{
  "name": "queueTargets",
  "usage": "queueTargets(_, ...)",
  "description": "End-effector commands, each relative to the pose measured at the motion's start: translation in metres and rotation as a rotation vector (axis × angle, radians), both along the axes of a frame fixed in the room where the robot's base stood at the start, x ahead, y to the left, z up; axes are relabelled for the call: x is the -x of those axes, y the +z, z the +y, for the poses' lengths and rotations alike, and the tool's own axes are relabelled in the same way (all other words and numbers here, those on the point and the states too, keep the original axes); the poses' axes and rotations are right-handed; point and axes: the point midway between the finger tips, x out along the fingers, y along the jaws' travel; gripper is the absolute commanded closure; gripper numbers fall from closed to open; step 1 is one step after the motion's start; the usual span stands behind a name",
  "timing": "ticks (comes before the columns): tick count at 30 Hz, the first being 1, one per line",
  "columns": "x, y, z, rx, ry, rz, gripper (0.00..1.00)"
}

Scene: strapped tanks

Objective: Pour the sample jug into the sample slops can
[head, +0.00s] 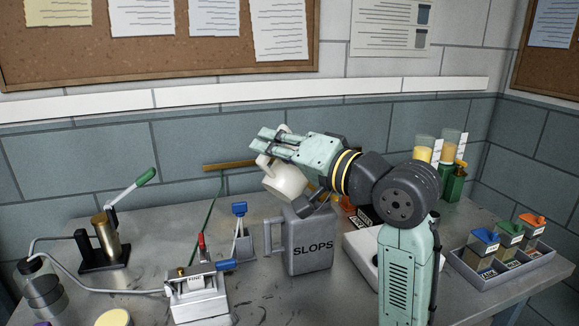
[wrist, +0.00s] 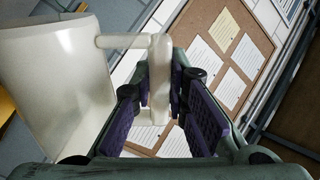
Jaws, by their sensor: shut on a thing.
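The cream sample jug (head: 287,182) is in the air, tilted, just above the grey slops can (head: 312,255) marked "SLOPS". My gripper (head: 268,141) is shut on the jug's handle, above and to the left of the can. In the wrist view the jug (wrist: 52,85) fills the left side, and its upright handle bar (wrist: 158,75) lies between the purple finger pads of my gripper (wrist: 165,105). The can stands upright on the bench, its top partly hidden by the jug and my arm. The jug's inside and any stream of liquid cannot be made out.
A blue-topped stand (head: 240,225) and a metal device with a blue handle (head: 197,290) stand left of the can. A white tray (head: 365,255) is partly behind my arm. A grey rack (head: 500,268) with colour-capped bottles stands at right.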

Motion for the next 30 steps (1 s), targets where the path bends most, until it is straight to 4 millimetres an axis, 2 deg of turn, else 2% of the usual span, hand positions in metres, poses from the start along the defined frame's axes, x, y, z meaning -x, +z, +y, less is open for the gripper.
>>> queueTargets(23,0.0001,0.0003,-0.0003,-0.001,-0.001,-0.002,1.00)
queueTargets(30,-0.0021,0.0081,-0.0024,-0.024,-0.001,0.023,1.00)
